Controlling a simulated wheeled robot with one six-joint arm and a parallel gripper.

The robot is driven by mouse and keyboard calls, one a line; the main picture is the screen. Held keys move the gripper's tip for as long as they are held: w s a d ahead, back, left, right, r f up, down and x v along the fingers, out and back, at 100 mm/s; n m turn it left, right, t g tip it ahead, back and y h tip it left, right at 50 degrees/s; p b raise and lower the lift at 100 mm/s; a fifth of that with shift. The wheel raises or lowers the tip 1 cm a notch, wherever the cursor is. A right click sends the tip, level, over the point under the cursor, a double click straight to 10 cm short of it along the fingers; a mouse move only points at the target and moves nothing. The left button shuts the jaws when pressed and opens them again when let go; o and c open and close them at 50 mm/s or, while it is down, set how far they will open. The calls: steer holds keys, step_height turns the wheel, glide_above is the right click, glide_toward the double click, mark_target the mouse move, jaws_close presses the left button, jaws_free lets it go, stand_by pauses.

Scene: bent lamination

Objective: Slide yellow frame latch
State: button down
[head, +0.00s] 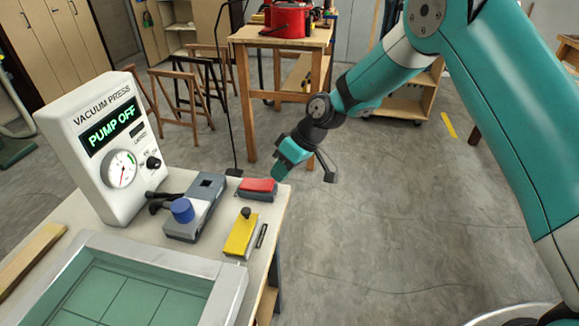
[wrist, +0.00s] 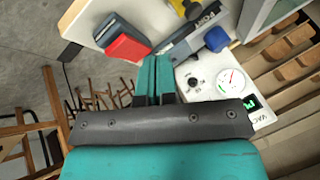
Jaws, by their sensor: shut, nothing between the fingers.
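The yellow latch (head: 240,236) lies on the worktable beside the frame's corner, with a black knob standing on its far end and a dark slotted strip along its right side. In the wrist view only part of the yellow latch (wrist: 183,9) shows at the top edge. My gripper (head: 279,172) is above the table's far right corner, behind the red-topped block and apart from the latch. In the wrist view my gripper (wrist: 155,64) has its two teal fingers together, with nothing held. The pale frame (head: 165,262) with a green gridded bed is at the near left.
The red-topped block (head: 257,186) stands between my gripper and the latch. A grey valve unit with a blue knob (head: 182,210) is left of the latch. The white vacuum press box (head: 106,150) reads "PUMP OFF". Open floor lies right of the table (head: 272,212).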

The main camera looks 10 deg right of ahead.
steer(key=p+x, duration=0.1)
steer(key=x, duration=0.4)
steer(key=shift+a+f+p, duration=0.2)
steer(key=shift+f+p, duration=0.1)
steer(key=shift+s+a+f+p, duration=0.2)
steer(key=shift+s+a+p, duration=0.25)
steer(key=shift+s+a, duration=0.15)
steer(key=shift+s+a+f+p, duration=0.2)
steer(key=shift+s+a+p, duration=0.2)
steer(key=shift+s+a, duration=0.15)
steer(key=shift+s+a+f, duration=0.2)
steer(key=shift+a+f, duration=0.05)
steer(key=shift+a, duration=0.1)
